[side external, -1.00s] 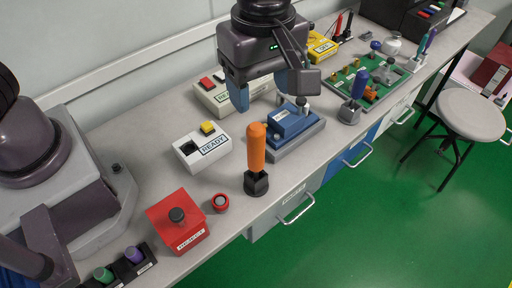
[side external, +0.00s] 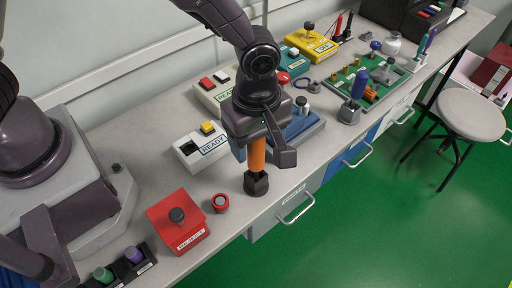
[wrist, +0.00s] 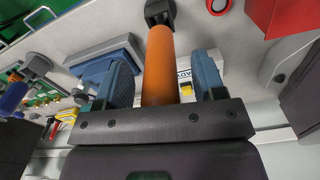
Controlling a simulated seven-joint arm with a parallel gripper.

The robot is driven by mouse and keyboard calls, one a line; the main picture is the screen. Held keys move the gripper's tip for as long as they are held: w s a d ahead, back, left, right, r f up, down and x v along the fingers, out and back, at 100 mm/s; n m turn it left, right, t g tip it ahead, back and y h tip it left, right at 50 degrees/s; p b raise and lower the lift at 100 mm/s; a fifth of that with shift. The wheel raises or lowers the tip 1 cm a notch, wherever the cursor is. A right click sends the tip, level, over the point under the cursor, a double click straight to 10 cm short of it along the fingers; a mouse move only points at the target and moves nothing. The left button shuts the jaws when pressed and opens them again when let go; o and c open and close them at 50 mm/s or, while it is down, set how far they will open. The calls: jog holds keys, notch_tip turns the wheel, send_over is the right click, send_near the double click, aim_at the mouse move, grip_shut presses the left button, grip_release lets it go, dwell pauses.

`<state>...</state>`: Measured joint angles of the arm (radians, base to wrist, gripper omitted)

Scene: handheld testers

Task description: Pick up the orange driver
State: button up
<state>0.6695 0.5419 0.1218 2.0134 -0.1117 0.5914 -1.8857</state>
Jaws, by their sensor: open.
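The orange driver (side external: 257,154) stands upright in a small black holder (side external: 257,183) near the front edge of the bench. My gripper (side external: 262,150) is over it with the jaws open, and the driver's upper end is hidden behind the gripper in the side view. In the wrist view the orange handle (wrist: 159,70) lies between the two blue fingers of my gripper (wrist: 165,78). Gaps show on both sides of the handle, the left one a little narrower or similar.
A blue device (side external: 303,124) on a grey base stands close behind my gripper to the right. A red box (side external: 178,222) and a red button (side external: 220,202) stand front left. A blue-handled driver (side external: 358,85) is farther right.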

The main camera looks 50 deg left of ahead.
jog(key=shift+c, duration=0.2)
grip_shut()
jog(key=shift+r, duration=0.1)
